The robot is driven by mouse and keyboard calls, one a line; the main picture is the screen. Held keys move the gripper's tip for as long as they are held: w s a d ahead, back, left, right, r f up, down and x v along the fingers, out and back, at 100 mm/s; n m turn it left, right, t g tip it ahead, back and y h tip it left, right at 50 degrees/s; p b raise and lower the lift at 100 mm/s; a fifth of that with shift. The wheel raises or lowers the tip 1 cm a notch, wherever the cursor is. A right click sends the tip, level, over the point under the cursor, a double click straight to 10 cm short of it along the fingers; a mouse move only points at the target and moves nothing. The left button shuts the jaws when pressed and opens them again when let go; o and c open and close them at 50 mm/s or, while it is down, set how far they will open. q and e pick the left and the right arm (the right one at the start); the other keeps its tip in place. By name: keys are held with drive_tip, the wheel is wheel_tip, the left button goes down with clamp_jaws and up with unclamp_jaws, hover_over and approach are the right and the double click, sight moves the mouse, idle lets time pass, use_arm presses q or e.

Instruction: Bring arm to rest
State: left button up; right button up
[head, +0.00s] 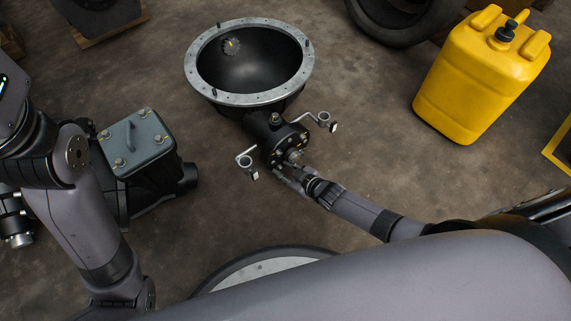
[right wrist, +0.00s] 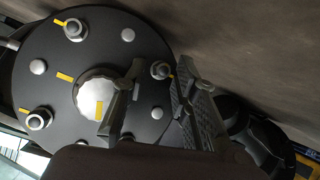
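My right arm (head: 370,213) reaches in from the right. Its gripper (head: 288,172) is beside the flanged end of a black hub (head: 275,133). In the right wrist view, the two fingers of this gripper (right wrist: 160,100) stand apart with nothing held between them. A dark round flange (right wrist: 60,62) with silver bolts and yellow marks lies close behind the fingers; whether they touch it is unclear. My left arm (head: 80,225) is folded at the left of the head view.
A black bowl-shaped housing (head: 250,80) with a grey rim joins the hub. A grey-topped block (head: 135,143) sits beside my left arm. A yellow canister (head: 480,75) and a tyre (head: 395,20) stand at the upper right. Concrete floor (head: 365,125) between them is clear.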

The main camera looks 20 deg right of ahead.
drive_tip(key=shift+w+r, duration=0.1)
drive_tip(key=shift+w, duration=0.05)
clamp_jaws()
drive_tip(key=shift+d, duration=0.1)
drive_tip(key=shift+w, duration=0.1)
